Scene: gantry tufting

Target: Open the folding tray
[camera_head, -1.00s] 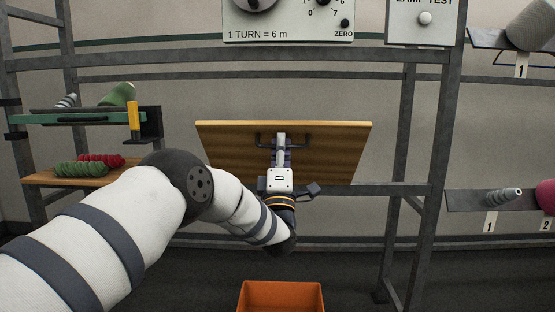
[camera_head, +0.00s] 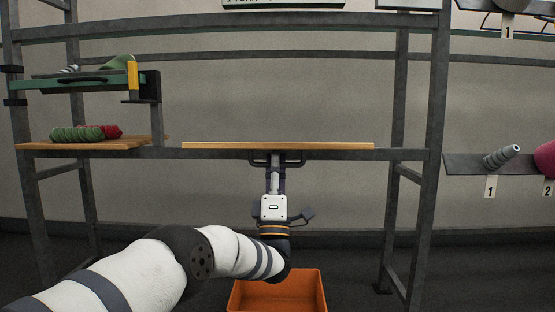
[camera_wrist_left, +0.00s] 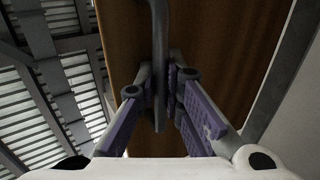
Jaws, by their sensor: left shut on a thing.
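The folding tray (camera_head: 330,146) is a wooden board on the grey frame. In the head view it shows nearly edge-on, about level. Its dark bar handle (camera_head: 291,161) sits at the near edge, below the board. My left gripper (camera_head: 275,160) is below the tray and shut on the handle. In the left wrist view the gripper's purple-padded fingers (camera_wrist_left: 170,90) close around the dark handle bar (camera_wrist_left: 160,45), with the tray's brown wood (camera_wrist_left: 225,60) behind. The handle's middle is partly hidden by the fingers. My right gripper is not in view.
An orange bin (camera_head: 310,290) stands on the floor below. A wooden shelf (camera_head: 85,146) with green and red yarn is at left, under a green rail (camera_head: 60,85). Grey frame posts (camera_head: 432,110) flank the tray. A right shelf (camera_head: 462,164) holds a grey spool (camera_head: 502,156).

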